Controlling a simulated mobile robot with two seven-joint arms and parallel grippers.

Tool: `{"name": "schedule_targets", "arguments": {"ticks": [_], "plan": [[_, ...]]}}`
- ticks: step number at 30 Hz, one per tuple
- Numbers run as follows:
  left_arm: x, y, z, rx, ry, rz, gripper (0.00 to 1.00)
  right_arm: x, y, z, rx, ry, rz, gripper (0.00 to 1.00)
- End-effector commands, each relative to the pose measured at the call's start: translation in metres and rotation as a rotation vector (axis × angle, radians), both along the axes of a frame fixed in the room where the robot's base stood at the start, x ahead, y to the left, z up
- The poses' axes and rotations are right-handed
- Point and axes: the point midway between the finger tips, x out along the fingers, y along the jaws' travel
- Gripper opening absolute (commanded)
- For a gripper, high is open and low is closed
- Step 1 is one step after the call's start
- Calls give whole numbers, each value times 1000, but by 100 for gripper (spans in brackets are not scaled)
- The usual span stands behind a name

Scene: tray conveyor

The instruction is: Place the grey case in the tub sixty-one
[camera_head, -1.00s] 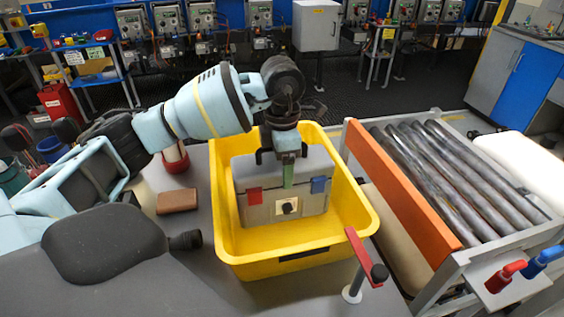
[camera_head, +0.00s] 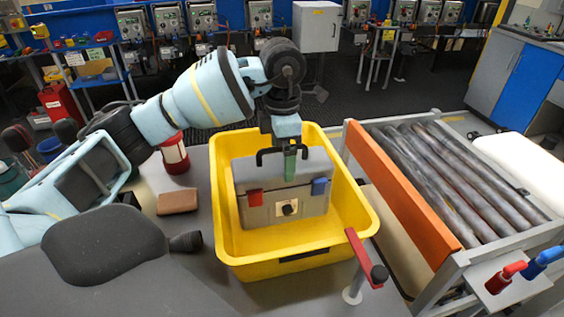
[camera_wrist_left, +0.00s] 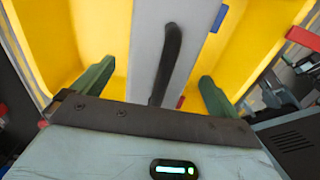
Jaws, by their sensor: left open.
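The grey case (camera_head: 285,193) stands inside the yellow tub (camera_head: 290,262). It has a red latch, a blue latch and a black handle on top. My left gripper (camera_head: 290,165) is above the case at its handle. In the left wrist view its green fingers are spread apart (camera_wrist_left: 154,76), with the dark handle (camera_wrist_left: 168,60) between them and clear of both. The tub's yellow walls also show there (camera_wrist_left: 105,25). No number on the tub is readable. My right gripper is not in view.
A roller conveyor (camera_head: 455,180) with an orange side board stands right of the tub. A red-topped post (camera_head: 367,255) stands at the tub's front right corner. A brown block (camera_head: 177,202) and a red-and-white lantern (camera_head: 175,155) are to the left.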

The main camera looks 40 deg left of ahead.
Motion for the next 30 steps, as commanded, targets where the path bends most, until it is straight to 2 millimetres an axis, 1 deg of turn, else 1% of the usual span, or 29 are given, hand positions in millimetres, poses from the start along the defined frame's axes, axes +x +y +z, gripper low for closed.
{"name": "schedule_targets", "arguments": {"ticks": [1,6,12,18,30], "plan": [[1,0,13,-1,-6,0,99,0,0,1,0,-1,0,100],[1,-1,48,0,-5,0,99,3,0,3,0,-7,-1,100],[0,0,78,0,-5,0,99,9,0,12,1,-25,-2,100],[0,0,87,-1,-1,-1,99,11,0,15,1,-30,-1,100],[0,0,86,-1,1,-1,99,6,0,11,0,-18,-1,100]]}}
